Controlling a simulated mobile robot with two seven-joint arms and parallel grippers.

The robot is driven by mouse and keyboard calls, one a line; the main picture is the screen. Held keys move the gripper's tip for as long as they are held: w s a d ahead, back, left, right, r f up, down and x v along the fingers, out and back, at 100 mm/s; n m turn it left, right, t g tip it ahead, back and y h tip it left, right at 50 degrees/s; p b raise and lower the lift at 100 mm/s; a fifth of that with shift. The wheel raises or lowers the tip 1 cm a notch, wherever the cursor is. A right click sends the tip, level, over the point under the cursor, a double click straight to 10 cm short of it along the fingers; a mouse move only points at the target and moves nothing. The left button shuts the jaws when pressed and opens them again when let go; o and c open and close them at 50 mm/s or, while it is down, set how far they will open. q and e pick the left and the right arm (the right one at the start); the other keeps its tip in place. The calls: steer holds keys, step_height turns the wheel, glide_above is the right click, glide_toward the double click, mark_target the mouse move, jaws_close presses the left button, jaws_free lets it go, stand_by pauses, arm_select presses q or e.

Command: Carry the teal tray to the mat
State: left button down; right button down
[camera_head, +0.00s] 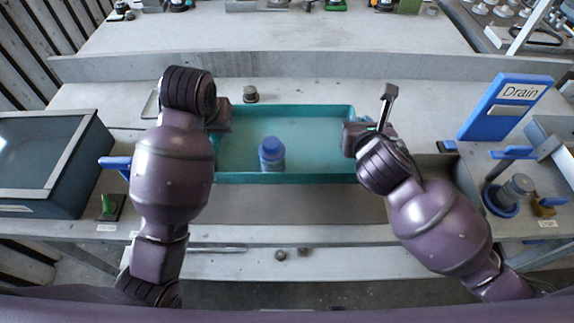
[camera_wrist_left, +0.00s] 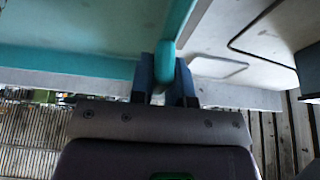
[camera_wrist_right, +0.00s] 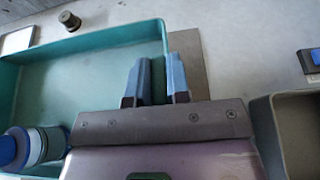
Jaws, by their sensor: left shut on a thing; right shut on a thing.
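The teal tray (camera_head: 285,178) is in the middle of the head view, level, with a blue-capped bottle (camera_head: 271,155) standing in it. My left gripper (camera_head: 217,127) is shut on the tray's left wall, which shows between its fingers in the left wrist view (camera_wrist_left: 176,35). My right gripper (camera_head: 352,136) is shut on the tray's right wall, and the right wrist view shows its fingers (camera_wrist_right: 158,78) around that wall. A grey-brown mat (camera_head: 300,205) shows in front of the tray and partly under it. I cannot tell whether the tray touches the surface below.
A small dark knob (camera_head: 250,94) stands behind the tray. A dark-topped bin (camera_head: 45,165) is at left. A blue "Drain" sign (camera_head: 503,107) and a fitting with a blue ring (camera_head: 508,195) are at right. The bench's front edge lies near the mat.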

mark_target(221, 148)
arm_select(q)
steer(key=shift+r, duration=0.1)
arm_select(e)
steer(key=shift+d+r, duration=0.1)
